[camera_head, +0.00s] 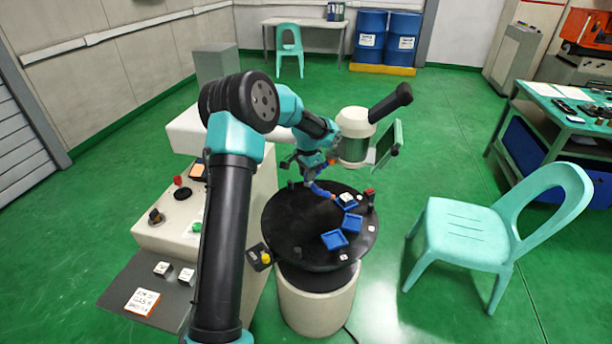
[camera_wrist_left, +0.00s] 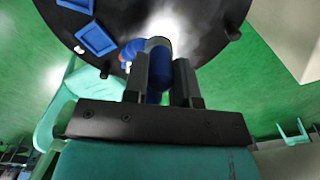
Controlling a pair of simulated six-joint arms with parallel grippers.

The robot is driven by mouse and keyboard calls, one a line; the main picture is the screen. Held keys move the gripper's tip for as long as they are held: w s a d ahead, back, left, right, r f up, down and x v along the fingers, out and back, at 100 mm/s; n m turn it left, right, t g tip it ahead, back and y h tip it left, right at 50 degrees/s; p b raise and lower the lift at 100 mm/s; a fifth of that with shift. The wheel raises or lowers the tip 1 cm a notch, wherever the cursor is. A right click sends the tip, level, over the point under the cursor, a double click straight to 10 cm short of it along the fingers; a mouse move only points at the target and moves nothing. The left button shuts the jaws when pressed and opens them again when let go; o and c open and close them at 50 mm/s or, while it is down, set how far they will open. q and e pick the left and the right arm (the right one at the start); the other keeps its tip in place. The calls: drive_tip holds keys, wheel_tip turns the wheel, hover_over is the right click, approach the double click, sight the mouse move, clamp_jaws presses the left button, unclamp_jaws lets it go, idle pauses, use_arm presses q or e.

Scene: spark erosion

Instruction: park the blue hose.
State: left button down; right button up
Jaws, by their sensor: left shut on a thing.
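The blue hose (camera_head: 320,190) shows as a short blue piece with an orange-red end, just above the round black table (camera_head: 285,225). My left gripper (camera_head: 309,178) is over the far left part of that table. In the left wrist view my left gripper (camera_wrist_left: 163,75) is shut on the blue hose (camera_wrist_left: 131,49), which bends out to the left from between the fingers. The rest of the hose is hidden by the fingers. My right gripper is in neither view.
Blue square trays (camera_head: 334,240) and small blocks sit on the table's right side. A white and green cylindrical unit (camera_head: 354,145) stands behind. A control console (camera_head: 165,235) is left; a green chair (camera_head: 465,235) is right.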

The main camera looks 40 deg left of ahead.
use_arm(q)
drive_tip(key=shift+w+a, duration=0.1)
drive_tip(key=shift+a, duration=0.1)
idle(0.3)
drive_tip(key=c, duration=0.9)
unclamp_jaws()
wheel_tip(320, 180, up, 18)
drive_tip(key=shift+f, duration=0.25)
